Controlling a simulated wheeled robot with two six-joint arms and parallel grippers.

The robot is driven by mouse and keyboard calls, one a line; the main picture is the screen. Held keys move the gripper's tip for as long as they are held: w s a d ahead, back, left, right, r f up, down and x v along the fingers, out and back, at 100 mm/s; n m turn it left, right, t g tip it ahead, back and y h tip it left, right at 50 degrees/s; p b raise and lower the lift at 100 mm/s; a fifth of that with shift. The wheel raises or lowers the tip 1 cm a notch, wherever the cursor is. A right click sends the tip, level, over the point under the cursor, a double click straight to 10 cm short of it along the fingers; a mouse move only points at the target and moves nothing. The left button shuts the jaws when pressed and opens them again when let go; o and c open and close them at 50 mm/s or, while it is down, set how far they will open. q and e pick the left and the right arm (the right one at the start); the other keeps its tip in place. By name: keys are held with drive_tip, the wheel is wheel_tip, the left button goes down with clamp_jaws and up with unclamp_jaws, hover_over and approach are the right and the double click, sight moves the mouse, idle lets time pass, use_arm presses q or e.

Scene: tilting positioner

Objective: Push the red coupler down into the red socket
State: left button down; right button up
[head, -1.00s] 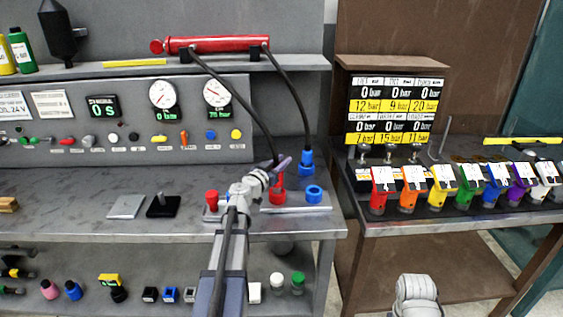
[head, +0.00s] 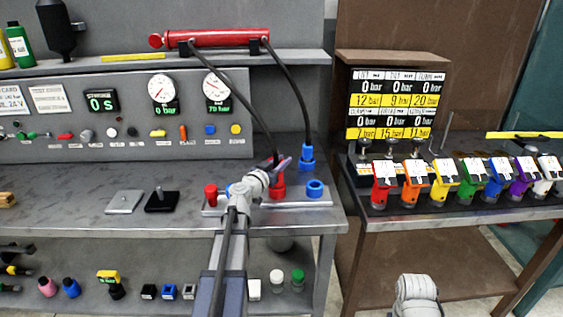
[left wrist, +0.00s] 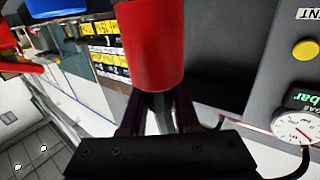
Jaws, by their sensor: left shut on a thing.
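My right gripper is not in view.
A blue ring-shaped socket (head: 315,188) and the blue coupler (head: 307,156) on its hose stand close to the right. A red-topped post (head: 211,195) is to the left. A red cylinder (head: 217,39) lies on the shelf above. The bench front at left is mostly clear.

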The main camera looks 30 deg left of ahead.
use_arm(q)
drive_tip(key=c, duration=0.6)
unclamp_jaws()
drive_tip(key=s, duration=0.7)
drive_tip(key=shift+s+a+f, duration=0.1)
drive_tip(key=shift+s+a, duration=0.05)
drive_tip(key=shift+s, duration=0.25)
